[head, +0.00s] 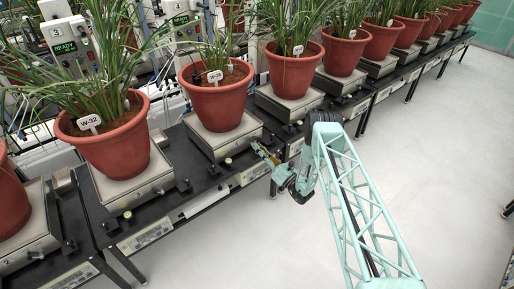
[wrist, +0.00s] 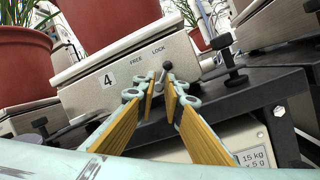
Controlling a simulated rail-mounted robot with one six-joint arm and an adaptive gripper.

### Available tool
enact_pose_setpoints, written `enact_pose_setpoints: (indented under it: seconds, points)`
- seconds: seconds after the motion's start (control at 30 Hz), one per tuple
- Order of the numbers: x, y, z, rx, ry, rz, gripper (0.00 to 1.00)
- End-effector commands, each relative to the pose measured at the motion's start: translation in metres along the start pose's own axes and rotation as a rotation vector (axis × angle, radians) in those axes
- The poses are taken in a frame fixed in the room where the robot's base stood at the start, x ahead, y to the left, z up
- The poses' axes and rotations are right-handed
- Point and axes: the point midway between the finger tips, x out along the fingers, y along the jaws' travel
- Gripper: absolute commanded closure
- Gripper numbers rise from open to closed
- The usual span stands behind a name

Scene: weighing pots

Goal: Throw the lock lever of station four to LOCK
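The station four scale (wrist: 110,80) has a "4" label and FREE and LOCK marks on its front face. Its lock lever has a dark round knob (wrist: 167,66) just below and right of the word LOCK. The lever's lower part is partly hidden by the fingertips, so its exact seating is unclear. My gripper (wrist: 162,87) is partly open, its yellow-padded fingers on either side of the lever near the tips, with gaps showing. In the head view my gripper (head: 264,152) is at the front edge of the scale (head: 225,143) carrying a red pot (head: 215,103).
Neighbouring scales with pots stand left (head: 130,190) and right (head: 290,103) along the black bench. A black knob (wrist: 233,62) sticks up right of the fingers. A "15 kg" plate (wrist: 253,160) is below. The floor (head: 440,150) in front is clear.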

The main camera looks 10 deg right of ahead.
Motion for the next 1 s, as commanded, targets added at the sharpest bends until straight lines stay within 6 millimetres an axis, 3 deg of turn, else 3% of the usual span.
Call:
enact_pose_setpoints:
  seconds: [0.6, 1.0]
  points:
    - [-0.083, 0.0, 0.0, 0.0, 0.001, -0.001, 0.9]
    - [-0.104, 0.001, -0.001, 0.0, 0.0, 0.001, 0.9]
